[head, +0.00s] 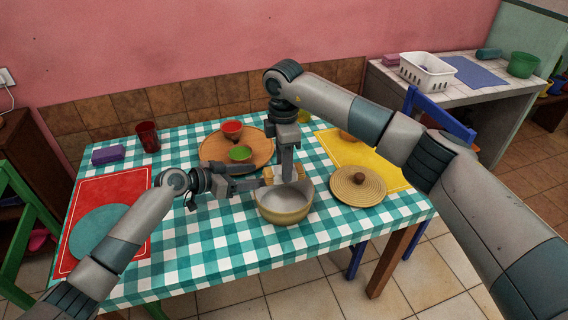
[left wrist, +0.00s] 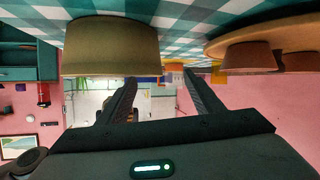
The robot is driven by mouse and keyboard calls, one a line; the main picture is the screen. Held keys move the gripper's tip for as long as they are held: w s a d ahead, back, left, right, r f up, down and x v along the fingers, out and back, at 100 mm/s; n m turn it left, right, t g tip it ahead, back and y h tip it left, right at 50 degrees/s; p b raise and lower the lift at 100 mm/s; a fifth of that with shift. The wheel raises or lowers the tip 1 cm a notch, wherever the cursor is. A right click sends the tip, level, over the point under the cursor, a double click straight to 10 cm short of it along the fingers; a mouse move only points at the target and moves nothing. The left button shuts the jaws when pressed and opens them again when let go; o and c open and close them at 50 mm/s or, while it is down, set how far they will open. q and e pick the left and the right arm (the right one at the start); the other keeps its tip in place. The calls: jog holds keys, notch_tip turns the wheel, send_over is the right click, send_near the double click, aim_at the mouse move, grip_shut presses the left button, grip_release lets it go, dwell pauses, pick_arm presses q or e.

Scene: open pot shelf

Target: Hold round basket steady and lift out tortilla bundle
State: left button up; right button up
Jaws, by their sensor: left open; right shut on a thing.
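The round basket (head: 285,212), tan with a pale inside, stands uncovered near the front of the checkered table. My right gripper (head: 287,178) points down over the basket's back rim. It is shut on a pale yellowish thing, seemingly the tortilla bundle (head: 299,173), mostly hidden by the fingers. I cannot tell whether the bundle is clear of the basket. My left gripper (head: 259,177) is open at the basket's left side, its fingers pointing right. In the left wrist view the basket (left wrist: 110,48) lies just beyond the open fingers (left wrist: 165,85); contact cannot be told.
A woven lid (head: 345,192) with a brown knob lies right of the basket, by a yellow mat (head: 390,180).

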pick_arm(q)
jog(key=shift+a+r, duration=0.1)
pick_arm(e)
jog(key=shift+r, duration=0.15)
jog(key=shift+r+p, duration=0.6)
jog(key=shift+p, duration=0.15)
pick_arm(q)
jog(key=s+a+r+p, duration=0.1)
jog(key=s+a+r, duration=0.1)
jog(key=r, duration=0.3)
jog(key=shift+s+a+r+p, duration=0.25)
jog(key=shift+a+r+p, duration=0.15)
jog(key=shift+a, duration=0.45)
pick_arm(e)
jog(key=shift+r, duration=0.95)
pick_arm(q)
jog(key=shift+f, duration=0.1)
